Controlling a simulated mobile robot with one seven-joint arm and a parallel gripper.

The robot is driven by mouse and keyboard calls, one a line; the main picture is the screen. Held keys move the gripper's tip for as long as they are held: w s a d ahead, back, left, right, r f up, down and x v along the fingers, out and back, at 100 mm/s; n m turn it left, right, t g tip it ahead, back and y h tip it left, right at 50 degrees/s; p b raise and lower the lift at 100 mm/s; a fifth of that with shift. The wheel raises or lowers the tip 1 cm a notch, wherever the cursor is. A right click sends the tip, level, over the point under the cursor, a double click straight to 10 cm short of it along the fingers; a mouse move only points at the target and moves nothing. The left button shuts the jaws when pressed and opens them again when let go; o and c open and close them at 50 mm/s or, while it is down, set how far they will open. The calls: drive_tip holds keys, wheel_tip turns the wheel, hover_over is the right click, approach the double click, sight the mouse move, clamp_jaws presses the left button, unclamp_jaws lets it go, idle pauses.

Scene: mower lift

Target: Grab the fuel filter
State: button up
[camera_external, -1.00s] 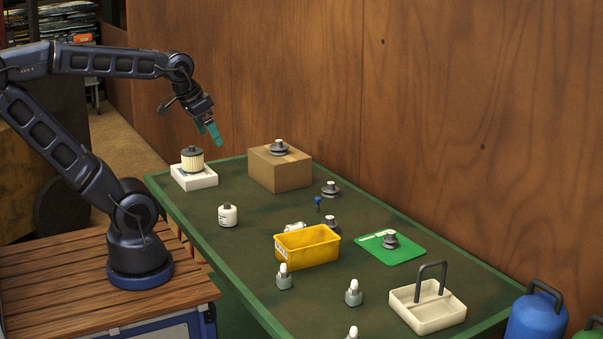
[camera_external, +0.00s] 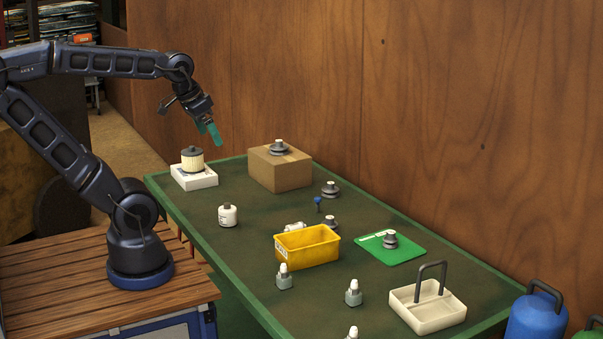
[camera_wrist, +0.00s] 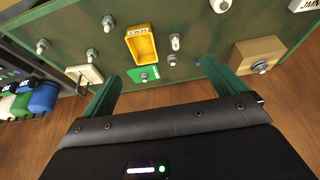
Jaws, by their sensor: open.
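No label that I can read marks the fuel filter. A small pale cylinder (camera_external: 295,227) lies on its side behind the yellow bin; it also shows in the wrist view (camera_wrist: 175,42). A white canister with a dark end (camera_external: 228,216) stands left of it, and shows at the wrist view's top edge (camera_wrist: 220,5). A cream pleated filter with a black top (camera_external: 192,161) stands on a white box (camera_external: 195,178). I cannot tell which is the fuel filter. My gripper (camera_external: 212,134) is open and empty, above the bench's far end, apart from all of them; its green fingers frame the wrist view (camera_wrist: 161,76).
A yellow bin (camera_external: 307,247), a cardboard box (camera_external: 281,174) bearing a grey stepped part, a green mat (camera_external: 405,252) and a handled tray (camera_external: 430,312) stand on the green bench (camera_external: 250,255). Several small bottle-like parts stand in front. A wooden wall rises behind.

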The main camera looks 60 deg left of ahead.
drive_tip(key=n+g+h, duration=0.5)
drive_tip(key=n, duration=1.3)
hover_over(295, 224)
drive_tip(key=a, duration=0.3)
drive_tip(key=f, duration=3.2)
drive_tip(key=shift+w+a+f, duration=0.1)
drive_tip(key=shift+w+f, duration=0.15)
drive_tip(key=shift+w, duration=0.15)
drive_tip(key=x, duration=0.4)
drive_tip(key=shift+s+d+f, duration=0.15)
drive_tip(key=shift+s+d, duration=0.15)
drive_tip(key=shift+s, duration=0.1)
drive_tip(key=shift+d+f+y, duration=0.15)
drive_tip(key=shift+f+y, duration=0.15)
drive_tip(key=shift+f, duration=0.1)
drive_tip(key=c, duration=1.1)
